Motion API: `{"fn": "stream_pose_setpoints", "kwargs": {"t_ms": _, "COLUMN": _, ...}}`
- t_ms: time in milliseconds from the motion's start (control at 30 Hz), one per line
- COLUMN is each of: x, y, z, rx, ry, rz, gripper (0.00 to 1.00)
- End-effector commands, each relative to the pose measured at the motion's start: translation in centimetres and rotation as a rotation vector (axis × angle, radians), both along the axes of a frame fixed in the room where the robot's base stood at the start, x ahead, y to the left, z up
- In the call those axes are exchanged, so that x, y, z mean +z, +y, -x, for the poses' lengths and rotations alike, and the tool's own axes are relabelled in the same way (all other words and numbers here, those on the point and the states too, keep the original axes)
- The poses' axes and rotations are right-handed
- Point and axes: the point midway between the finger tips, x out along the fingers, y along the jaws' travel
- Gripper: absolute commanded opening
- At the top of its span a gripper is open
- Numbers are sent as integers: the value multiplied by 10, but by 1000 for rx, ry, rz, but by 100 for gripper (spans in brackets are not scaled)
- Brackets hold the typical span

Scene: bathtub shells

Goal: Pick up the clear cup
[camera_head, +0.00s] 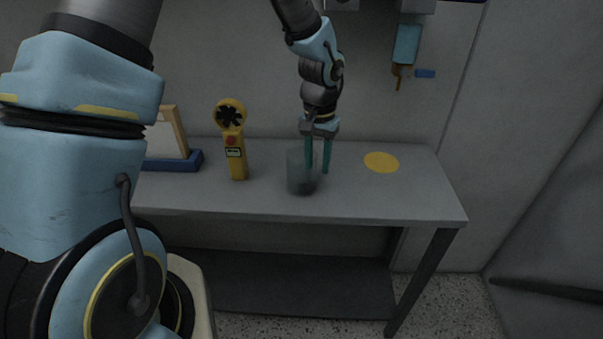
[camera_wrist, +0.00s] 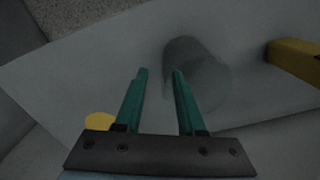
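The clear cup (camera_head: 299,176) stands upright on the grey table, near its middle. It looks like a see-through grey cylinder, and it also shows in the wrist view (camera_wrist: 206,72), right of centre. My gripper (camera_head: 317,171) points down at the cup's right side with its two green fingers apart. In the wrist view the fingers (camera_wrist: 159,70) are open with nothing gripped between them. One finger overlaps the cup's near edge and the other is clear of it. I cannot tell whether the overlapping finger is inside the cup or just beside it.
The grey table (camera_head: 430,200) has a yellow disc (camera_head: 381,162) right of my gripper. A yellow handheld device (camera_head: 235,150) with a black fan-like top stands left of the cup. A blue-based holder (camera_head: 180,161) is further left. The wall is behind.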

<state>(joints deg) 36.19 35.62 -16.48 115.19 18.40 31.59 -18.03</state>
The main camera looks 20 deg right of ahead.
Motion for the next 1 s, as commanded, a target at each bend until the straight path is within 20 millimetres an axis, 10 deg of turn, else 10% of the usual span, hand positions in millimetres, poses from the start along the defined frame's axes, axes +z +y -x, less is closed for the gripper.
{"fn": "stream_pose_setpoints", "kwargs": {"t_ms": 667, "x": -50, "y": 3, "z": -1, "rx": 0, "ry": 1, "rz": 1, "gripper": 38}}
{"fn": "stream_pose_setpoints", "kwargs": {"t_ms": 1000, "x": -50, "y": 3, "z": -1, "rx": 0, "ry": 1, "rz": 0, "gripper": 1}}
